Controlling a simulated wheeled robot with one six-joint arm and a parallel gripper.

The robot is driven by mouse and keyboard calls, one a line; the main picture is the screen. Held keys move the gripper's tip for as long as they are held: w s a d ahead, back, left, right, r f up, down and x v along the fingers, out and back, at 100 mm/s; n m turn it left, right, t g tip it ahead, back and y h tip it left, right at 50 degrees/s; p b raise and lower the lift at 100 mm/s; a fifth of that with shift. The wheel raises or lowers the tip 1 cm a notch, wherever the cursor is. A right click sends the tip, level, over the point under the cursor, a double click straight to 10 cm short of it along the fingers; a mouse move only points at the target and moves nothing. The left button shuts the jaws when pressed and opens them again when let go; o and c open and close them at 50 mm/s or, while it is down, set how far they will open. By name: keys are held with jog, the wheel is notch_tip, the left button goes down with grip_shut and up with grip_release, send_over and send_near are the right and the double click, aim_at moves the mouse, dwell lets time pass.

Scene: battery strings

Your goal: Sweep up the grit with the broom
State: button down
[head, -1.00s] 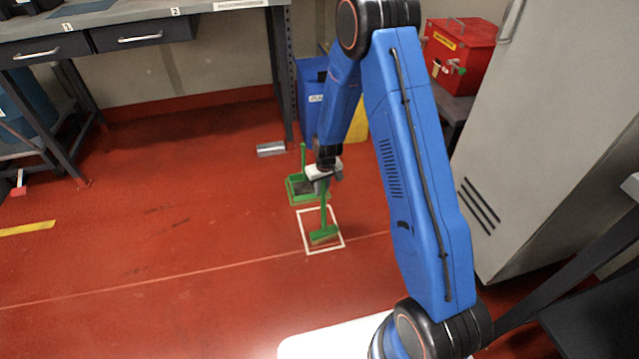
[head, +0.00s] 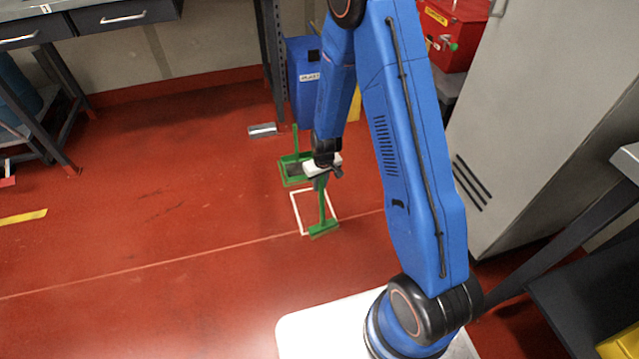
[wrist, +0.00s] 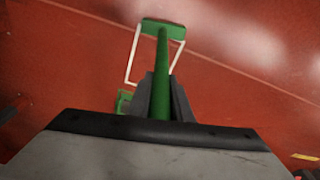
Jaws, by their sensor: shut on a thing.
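My gripper (head: 320,183) is shut on the upright green handle of the broom (head: 322,205). The broom's wide green head sits at the near edge of a white square outline (head: 297,212) on the red floor. I cannot tell whether the bristles touch the floor. In the wrist view the broom (wrist: 162,75) runs up from between the jaws (wrist: 160,95), its head at the top edge of the square. A green dustpan (head: 284,176) with an upright handle stands just beyond the square. I cannot make out any grit.
A grey metal block (head: 262,130) lies on the floor behind the dustpan. A blue bin (head: 304,95) stands beyond, next to the workbench leg. A grey cabinet (head: 530,120) closes off the right. The floor left of the square is clear.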

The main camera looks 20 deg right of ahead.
jog(key=shift+w, duration=0.1)
jog(key=w+f, duration=0.2)
jog(key=w, duration=2.3)
dwell(2.7)
jog(key=shift+r, duration=0.15)
jog(key=shift+r, duration=1.4)
notch_tip(320, 180, up, 6)
jog(key=shift+s, duration=0.1)
dwell(0.3)
